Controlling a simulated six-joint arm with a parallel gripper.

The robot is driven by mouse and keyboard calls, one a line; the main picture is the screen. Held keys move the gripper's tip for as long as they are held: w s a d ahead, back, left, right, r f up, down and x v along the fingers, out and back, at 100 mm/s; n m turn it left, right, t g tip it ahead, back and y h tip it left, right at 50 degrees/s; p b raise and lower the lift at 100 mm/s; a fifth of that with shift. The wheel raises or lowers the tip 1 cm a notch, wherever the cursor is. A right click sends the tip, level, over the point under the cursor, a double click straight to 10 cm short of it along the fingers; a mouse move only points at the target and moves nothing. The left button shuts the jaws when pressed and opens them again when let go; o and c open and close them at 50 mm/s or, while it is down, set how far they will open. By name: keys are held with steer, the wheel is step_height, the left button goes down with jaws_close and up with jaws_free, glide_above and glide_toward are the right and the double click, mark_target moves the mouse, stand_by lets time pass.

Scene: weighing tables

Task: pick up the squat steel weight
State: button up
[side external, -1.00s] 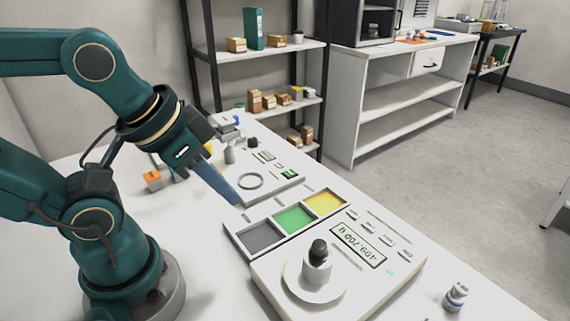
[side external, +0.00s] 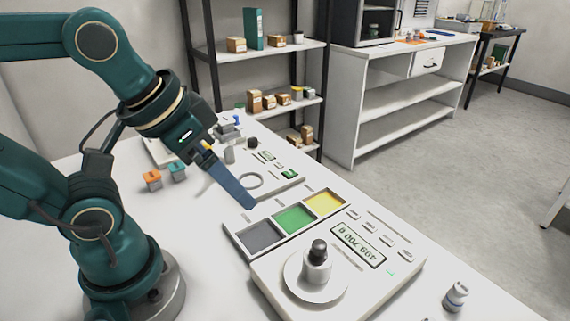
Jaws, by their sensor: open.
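A squat steel weight with a black knob (side external: 317,268) stands upright on the round pan (side external: 300,291) of the near white balance (side external: 385,278). My gripper (side external: 248,206) hangs above the table, pointing down and to the right, over the area between the tray and the far balance. It is open, with nothing seen in it; one long blue finger shows and the other is mostly hidden behind it. The gripper is up and left of the steel weight, clear of it.
A tray with grey, green and yellow compartments (side external: 270,229) lies between my gripper and the weight. A far balance with a ring (side external: 250,181) stands behind. Orange (side external: 152,180) and teal (side external: 177,171) blocks are at left. A small bottle (side external: 455,297) stands at right.

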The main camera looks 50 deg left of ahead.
mark_target(321, 244)
steer(key=w+d+f+m+g, duration=0.1)
steer(key=w+d, duration=0.1)
steer(key=d, duration=0.1)
steer(key=w+d+f+m+g, duration=0.1)
steer(key=w+d+g, duration=0.1)
steer(key=w+d, duration=0.1)
steer(key=w+d+f+m+g, duration=0.1)
steer(key=w+d+g, duration=0.1)
steer(key=w+d, duration=0.1)
steer(key=shift+w+d+f, duration=0.1)
steer(key=shift+d, duration=0.7)
steer(key=shift+s+d+f+g, duration=0.2)
steer(key=shift+f+g, duration=0.1)
steer(key=shift+f, duration=2.55)
steer(key=shift+r, duration=0.1)
jaws_close()
